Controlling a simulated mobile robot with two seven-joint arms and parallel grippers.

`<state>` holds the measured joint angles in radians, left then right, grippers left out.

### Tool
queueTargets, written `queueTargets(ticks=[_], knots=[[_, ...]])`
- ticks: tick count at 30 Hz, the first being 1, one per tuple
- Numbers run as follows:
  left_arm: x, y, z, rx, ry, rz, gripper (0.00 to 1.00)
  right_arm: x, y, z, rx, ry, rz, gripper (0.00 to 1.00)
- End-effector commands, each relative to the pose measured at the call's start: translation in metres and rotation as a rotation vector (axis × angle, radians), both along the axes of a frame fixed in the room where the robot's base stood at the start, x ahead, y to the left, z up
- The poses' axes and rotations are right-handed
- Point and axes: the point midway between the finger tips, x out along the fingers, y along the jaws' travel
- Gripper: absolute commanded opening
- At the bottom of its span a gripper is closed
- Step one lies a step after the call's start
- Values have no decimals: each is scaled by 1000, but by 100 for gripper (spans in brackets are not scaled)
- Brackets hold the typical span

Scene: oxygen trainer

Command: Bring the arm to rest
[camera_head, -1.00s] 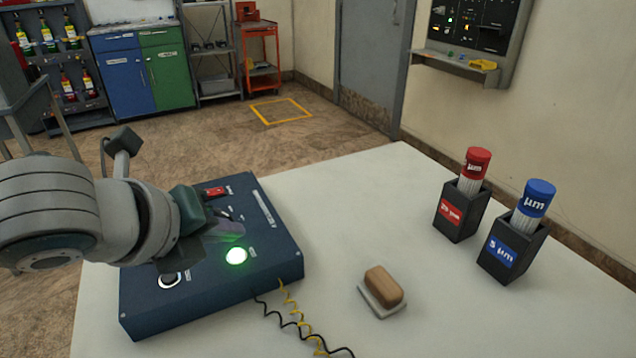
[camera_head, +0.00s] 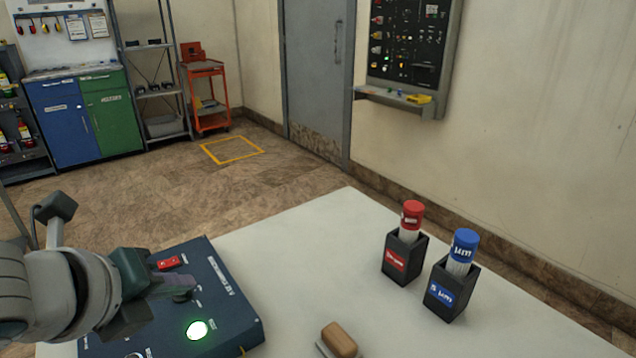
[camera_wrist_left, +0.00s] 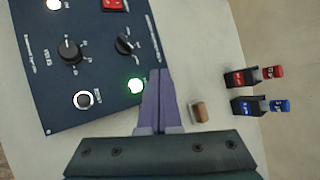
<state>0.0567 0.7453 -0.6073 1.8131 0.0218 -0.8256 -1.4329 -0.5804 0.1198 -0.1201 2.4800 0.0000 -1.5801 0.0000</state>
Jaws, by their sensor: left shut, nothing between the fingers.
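The dark blue trainer panel (camera_head: 225,305) lies on the white table (camera_head: 310,240), with a lit green button (camera_head: 197,330) and a red switch (camera_head: 168,263). My left gripper (camera_head: 188,287) is above the panel, beyond the green button in the head view. Its fingers (camera_wrist_left: 159,85) are together and empty in the left wrist view, beside the lit green button (camera_wrist_left: 135,86). That view also shows two black knobs, a round black-and-white button (camera_wrist_left: 83,99) and a lit white lamp. My right gripper is not in view.
A wooden block (camera_head: 340,338) on a pale base stands right of the panel. Two black holders (camera_head: 402,262) (camera_head: 450,292) hold a red-capped and a blue-capped tube. Cabinets and an orange cart (camera_head: 206,95) stand far back.

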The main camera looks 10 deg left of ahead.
Motion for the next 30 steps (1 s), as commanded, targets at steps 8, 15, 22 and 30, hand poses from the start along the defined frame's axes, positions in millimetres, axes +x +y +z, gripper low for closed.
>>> queueTargets(ticks=[8, 15, 22, 30], knots=[[-56, -53, 24, -471, 124, 457, 0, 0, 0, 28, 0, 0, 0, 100], [-147, -67, 65, -1007, 280, 1347, 0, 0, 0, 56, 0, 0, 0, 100], [-198, -58, 126, -1171, 281, 1858, 0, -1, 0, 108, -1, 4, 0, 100], [-197, -59, 226, -1169, 282, 1851, 0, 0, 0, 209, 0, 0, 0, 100]])
